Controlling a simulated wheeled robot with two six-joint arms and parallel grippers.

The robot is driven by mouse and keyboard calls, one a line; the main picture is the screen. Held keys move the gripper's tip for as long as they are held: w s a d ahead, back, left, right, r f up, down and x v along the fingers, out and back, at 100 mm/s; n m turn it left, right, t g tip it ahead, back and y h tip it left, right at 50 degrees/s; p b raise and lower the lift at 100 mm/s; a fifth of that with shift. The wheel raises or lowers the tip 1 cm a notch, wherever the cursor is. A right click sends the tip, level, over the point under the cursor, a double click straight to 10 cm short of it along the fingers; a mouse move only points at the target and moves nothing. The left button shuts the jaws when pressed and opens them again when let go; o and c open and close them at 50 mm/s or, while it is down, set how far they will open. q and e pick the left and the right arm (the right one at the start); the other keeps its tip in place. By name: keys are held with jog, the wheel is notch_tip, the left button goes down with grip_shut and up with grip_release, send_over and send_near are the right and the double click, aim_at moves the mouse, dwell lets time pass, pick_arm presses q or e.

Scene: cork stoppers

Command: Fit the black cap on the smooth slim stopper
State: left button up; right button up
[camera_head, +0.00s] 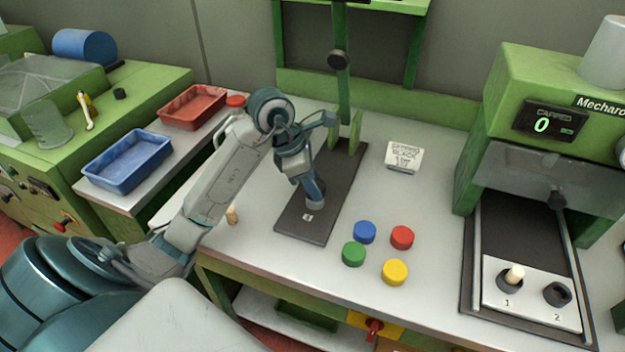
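A pale slim stopper (514,275) stands upright in hole 1 of the white plate at the lower right. My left gripper (314,188) points down over the dark base plate (297,222), at a small dark round holder marked 1. The arm hides much of the fingers, so I cannot tell whether they are shut on anything. I cannot make out a black cap for certain. My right gripper is out of view.
Blue (365,232), red (402,237), green (353,254) and yellow (395,272) caps lie right of the base plate. A white card (404,157) stands behind them. Hole 2 (557,293) looks empty. Blue (127,160) and red (193,107) trays stand at left. The green machine's display (548,124) reads 0.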

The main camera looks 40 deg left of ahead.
pick_arm(q)
jog(key=o, duration=0.4)
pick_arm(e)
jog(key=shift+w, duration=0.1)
pick_arm(q)
jog(key=v, duration=1)
jog(key=shift+s+a+r+p, duration=0.1)
jog(key=shift+a+r+p, duration=0.05)
jog(key=shift+r+p, duration=0.25)
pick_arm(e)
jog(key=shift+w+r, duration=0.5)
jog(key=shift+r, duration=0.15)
